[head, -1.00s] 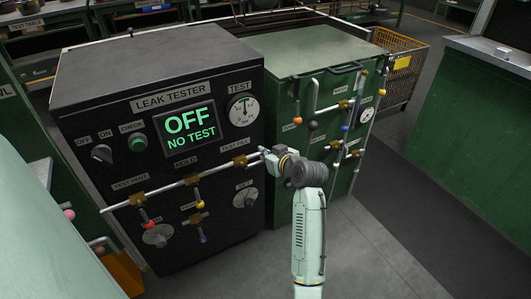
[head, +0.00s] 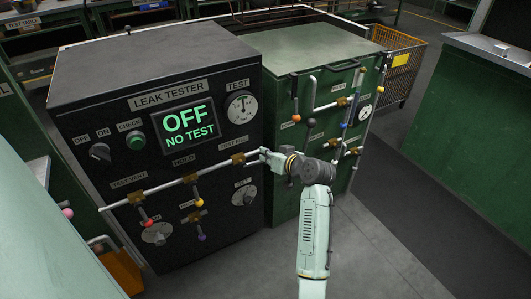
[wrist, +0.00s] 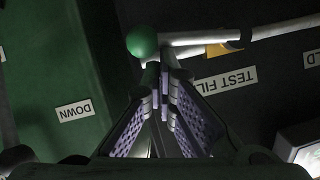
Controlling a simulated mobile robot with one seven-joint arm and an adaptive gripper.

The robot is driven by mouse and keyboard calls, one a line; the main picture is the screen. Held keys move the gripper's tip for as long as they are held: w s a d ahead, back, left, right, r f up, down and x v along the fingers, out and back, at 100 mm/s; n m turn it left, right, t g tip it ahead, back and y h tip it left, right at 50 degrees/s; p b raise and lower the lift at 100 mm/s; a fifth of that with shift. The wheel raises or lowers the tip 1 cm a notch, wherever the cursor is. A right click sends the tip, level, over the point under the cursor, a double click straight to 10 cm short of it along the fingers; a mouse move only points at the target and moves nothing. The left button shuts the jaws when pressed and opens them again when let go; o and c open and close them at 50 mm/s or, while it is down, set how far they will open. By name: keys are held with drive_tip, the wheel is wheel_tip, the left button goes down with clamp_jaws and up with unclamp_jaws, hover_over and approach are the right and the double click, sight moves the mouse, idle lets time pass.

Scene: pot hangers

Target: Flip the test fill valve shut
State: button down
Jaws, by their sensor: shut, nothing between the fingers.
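The test fill valve (head: 238,158) is a brass body on the pipe across the front of the black leak tester, below its label. In the wrist view, the upside-down TEST FILL label (wrist: 228,80) sits beside the brass body (wrist: 218,49). A lever (wrist: 190,38) lies roughly along the pipe and ends in a green ball knob (wrist: 142,41). My gripper (head: 266,153) is shut and empty at the tester's right edge. In the wrist view its fingertips (wrist: 160,75) are close to the knob and pipe; whether they touch is unclear.
The screen (head: 186,127) reads OFF, NO TEST. A green cabinet (head: 285,190) with pipes and levers stands to the right. Floor (head: 350,260) is clear in front.

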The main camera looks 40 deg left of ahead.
wheel_tip(320, 180, down, 4)
drive_tip(key=m+g, duration=0.1)
drive_tip(key=m+g+y+b, duration=0.1)
drive_tip(key=m, duration=0.1)
drive_tip(key=shift+w+r, duration=0.15)
drive_tip(key=shift+r, duration=0.05)
drive_tip(key=s+a+f+m+g+y+b, duration=0.1)
drive_tip(key=s+f+m+g+y+b, duration=0.1)
drive_tip(key=f+m, duration=0.4)
drive_tip(key=shift+s+a+m+g+y+b, duration=0.2)
drive_tip(key=shift+s+m+g+y+b, duration=0.1)
drive_tip(key=shift+s+m+y+b, duration=0.8)
drive_tip(key=shift+w, duration=0.1)
